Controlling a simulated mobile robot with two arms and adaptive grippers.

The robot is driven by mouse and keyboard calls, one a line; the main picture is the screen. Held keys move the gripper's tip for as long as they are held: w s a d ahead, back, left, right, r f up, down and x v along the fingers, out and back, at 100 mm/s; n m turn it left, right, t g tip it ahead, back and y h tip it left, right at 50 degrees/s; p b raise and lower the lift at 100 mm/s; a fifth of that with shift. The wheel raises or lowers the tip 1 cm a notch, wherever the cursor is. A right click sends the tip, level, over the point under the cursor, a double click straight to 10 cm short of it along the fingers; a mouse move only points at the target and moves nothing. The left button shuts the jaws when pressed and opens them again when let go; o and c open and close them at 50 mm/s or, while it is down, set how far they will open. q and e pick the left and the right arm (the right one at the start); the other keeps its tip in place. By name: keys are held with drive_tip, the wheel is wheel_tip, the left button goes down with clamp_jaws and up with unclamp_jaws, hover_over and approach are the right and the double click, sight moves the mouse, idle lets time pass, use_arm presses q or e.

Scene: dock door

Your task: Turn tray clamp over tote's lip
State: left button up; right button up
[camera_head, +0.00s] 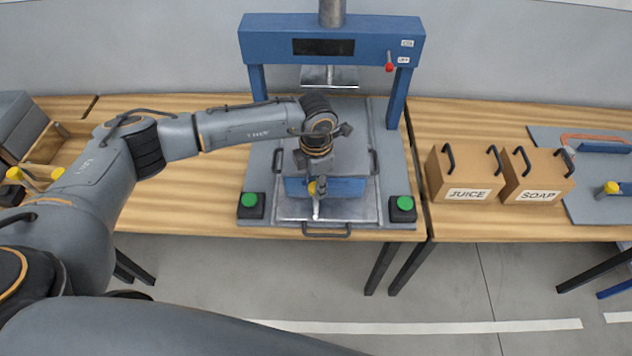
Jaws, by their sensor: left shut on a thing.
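My left gripper (316,180) reaches over the tray and is shut on the tray clamp, of which a yellow knob (312,188) and a short pale metal bar (317,208) show. The bar points toward the front edge of the tray. The tray (350,211) is a grey metal plate with dark handles, lying under the press. A blue tote (345,187) is on it, largely hidden by the gripper and wrist. I cannot tell whether the bar touches the tote's lip. My right gripper is out of view.
A blue press (330,40) with a red-knobbed lever stands around the tray. Green buttons (249,200) (404,203) flank it in front. Cartons marked JUICE (463,178) and SOAP (540,178) stand on the right table. Another plate with a yellow knob (611,188) lies far right.

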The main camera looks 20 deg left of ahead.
use_arm(q)
drive_tip(key=shift+f+n+b, duration=0.2)
drive_tip(key=shift+n+b, duration=0.65)
drive_tip(key=shift+n, duration=0.25)
drive_tip(key=shift+r+n+b, duration=0.15)
drive_tip(key=shift+n+b, duration=0.3)
drive_tip(key=shift+n, duration=0.55)
drive_tip(key=shift+r, duration=0.1)
drive_tip(key=o, duration=0.9)
wheel_tip(320, 180, up, 12)
